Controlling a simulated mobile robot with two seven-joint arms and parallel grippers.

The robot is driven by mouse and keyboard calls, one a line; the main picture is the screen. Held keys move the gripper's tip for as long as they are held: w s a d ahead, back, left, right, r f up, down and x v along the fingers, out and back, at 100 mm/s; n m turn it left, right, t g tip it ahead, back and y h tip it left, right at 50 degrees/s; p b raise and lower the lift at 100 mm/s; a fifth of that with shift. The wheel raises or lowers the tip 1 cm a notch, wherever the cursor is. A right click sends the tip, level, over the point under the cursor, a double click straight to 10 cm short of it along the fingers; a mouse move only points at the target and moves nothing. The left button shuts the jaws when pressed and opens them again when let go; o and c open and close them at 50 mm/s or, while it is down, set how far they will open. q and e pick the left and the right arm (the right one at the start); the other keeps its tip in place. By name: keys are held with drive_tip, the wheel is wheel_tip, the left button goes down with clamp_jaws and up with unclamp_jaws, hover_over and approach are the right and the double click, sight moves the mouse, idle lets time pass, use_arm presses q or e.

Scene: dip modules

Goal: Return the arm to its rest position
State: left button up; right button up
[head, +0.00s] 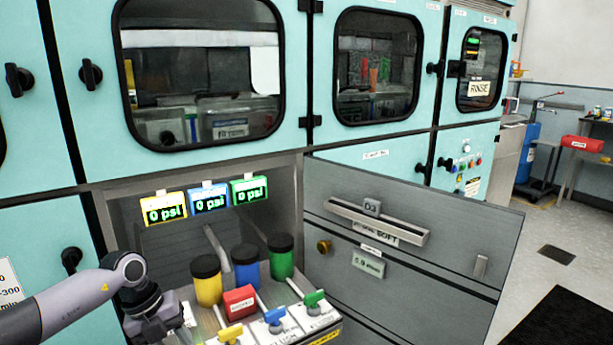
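My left arm (70,303) comes in from the lower left in the head view. Its dark gripper (160,322) hangs low at the left of the open bay, left of the yellow canister (208,280). The fingertips are too unclear to show whether it is open or shut, and nothing is plainly held. My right arm and gripper are not in view.
A grey door (450,245) stands open at right. The bay holds a blue canister (245,268), a green canister (281,257), a red block (240,300) and coloured valve handles, including a green one (314,299). Three displays (209,202) read 0 psi. Floor at far right is open.

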use_arm(q)
drive_tip(key=s+d+r+n+t+h+p, duration=0.1)
drive_tip(key=s+d+n+t+h, duration=0.2)
drive_tip(key=d, duration=0.5)
drive_tip(key=s+d+r+n+t+h+p, duration=0.1)
drive_tip(key=s+d+r+n+t+h, duration=0.15)
drive_tip(key=d+h, duration=0.4)
drive_tip(key=s+d+r+n+t+h, duration=0.15)
drive_tip(key=s+d+h, duration=0.25)
drive_tip(key=d, duration=0.4)
drive_tip(key=s+a+f+n+t+y+p, duration=0.3)
drive_tip(key=s+a+f+n+y, duration=1.1)
drive_tip(key=n, duration=0.7)
drive_tip(key=s+a, duration=0.1)
drive_tip(key=a, duration=0.2)
drive_tip(key=shift+a+f+n+y, duration=0.25)
drive_tip(key=shift+a+n+y, duration=0.05)
drive_tip(key=shift+y, duration=0.05)
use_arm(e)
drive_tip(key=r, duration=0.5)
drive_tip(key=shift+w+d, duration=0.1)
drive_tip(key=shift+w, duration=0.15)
